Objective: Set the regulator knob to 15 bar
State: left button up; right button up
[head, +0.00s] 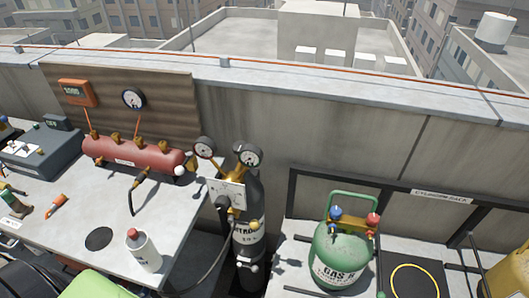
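A dark nitrogen cylinder (249,215) stands upright between the bench and the wall. A brass regulator (232,180) sits at its top with two round dials, a left gauge (203,147) and a right gauge (249,155). A pale plate (226,192) faces me below the gauges. A dark rounded part (222,202), which looks like the regulator knob, is in front of the plate. The gauge needles and any knob marks are too small to read. Neither of my grippers can be made out in the head view, and nothing visibly touches the regulator.
A bench (150,225) on the left holds a red manifold (130,152) and a white bottle (143,250). A hose (205,268) hangs beside the cylinder. A green gas cylinder (342,258) stands right of it. A concrete parapet (340,130) runs behind.

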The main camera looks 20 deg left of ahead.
aim_at(223, 203)
jog(key=u, duration=0.95)
